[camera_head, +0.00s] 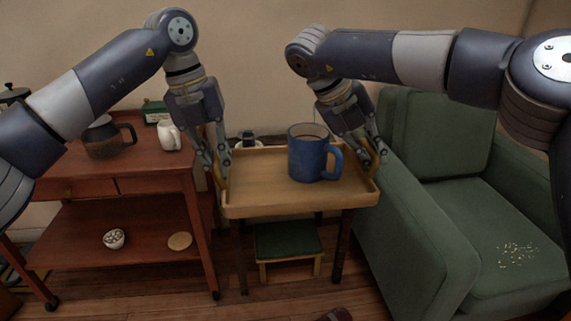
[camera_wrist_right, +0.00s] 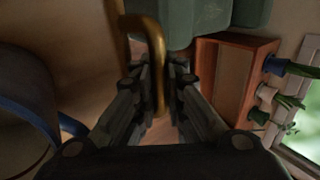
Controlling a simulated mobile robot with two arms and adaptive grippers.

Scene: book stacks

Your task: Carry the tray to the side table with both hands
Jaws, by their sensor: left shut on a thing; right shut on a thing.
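The light wooden tray (camera_head: 262,199) is level in the middle of the head view, with a blue mug (camera_head: 306,158) standing upright on it. My left gripper (camera_head: 221,172) is shut on the tray's left handle. My right gripper (camera_head: 373,158) is shut on the right handle; the right wrist view shows the curved brass handle (camera_wrist_right: 153,45) between the fingers (camera_wrist_right: 160,88). Dark legs of the side table (camera_head: 342,250) show below the tray. The tray hides its top, so I cannot tell whether the tray touches it.
A red-brown cart (camera_head: 120,184) at left holds a coffee pot (camera_head: 104,140) and a white jug (camera_head: 169,135). A green armchair (camera_head: 405,235) stands close at right. A low green-topped stool (camera_head: 288,240) is under the table. A small dark object (camera_head: 249,139) shows behind the tray.

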